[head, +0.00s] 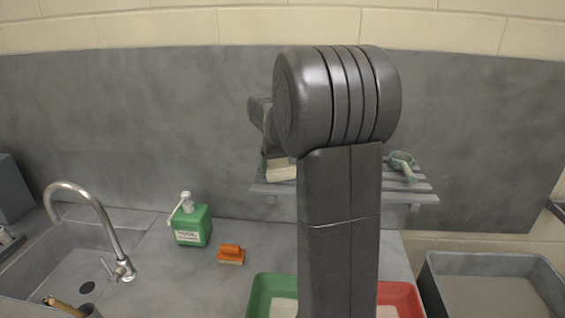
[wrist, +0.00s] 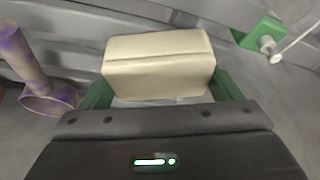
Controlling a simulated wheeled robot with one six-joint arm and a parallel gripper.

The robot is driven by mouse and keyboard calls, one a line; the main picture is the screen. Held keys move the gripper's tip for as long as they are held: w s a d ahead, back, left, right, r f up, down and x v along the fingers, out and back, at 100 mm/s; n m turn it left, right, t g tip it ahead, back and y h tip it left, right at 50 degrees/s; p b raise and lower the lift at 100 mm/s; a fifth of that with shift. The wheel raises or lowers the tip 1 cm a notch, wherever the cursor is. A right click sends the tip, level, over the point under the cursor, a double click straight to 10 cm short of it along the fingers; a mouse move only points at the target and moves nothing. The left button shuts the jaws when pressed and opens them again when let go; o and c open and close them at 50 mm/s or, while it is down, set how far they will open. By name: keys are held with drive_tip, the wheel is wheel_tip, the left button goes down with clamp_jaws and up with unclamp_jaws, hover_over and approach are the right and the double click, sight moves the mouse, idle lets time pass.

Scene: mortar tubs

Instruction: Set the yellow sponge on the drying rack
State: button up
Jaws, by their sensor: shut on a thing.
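The pale yellow, cream-looking sponge (wrist: 158,72) is between the green fingers of my gripper (wrist: 165,92), which is shut on it. In the head view the sponge (head: 281,170) shows at the left part of the drying rack (head: 415,198), a grey slatted shelf on the back wall. My arm hides the middle of the rack and most of the gripper. I cannot tell whether the sponge touches the slats.
Below are a green soap bottle (head: 193,224), an orange brush (head: 231,254), a green tub (head: 262,293), a red tub (head: 402,297) and a grey tub (head: 492,262). A sink with a tap (head: 122,267) is left.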

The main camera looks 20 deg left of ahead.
sight(281, 161)
drive_tip(key=o, duration=0.8)
drive_tip(key=shift+f, duration=0.1)
drive_tip(key=b+v, duration=0.2)
drive_tip(key=v, duration=1)
drive_tip(key=p+x, duration=0.2)
drive_tip(key=x, duration=1)
drive_tip(key=shift+r+b, duration=0.3)
drive_tip(key=shift+r, duration=1.4)
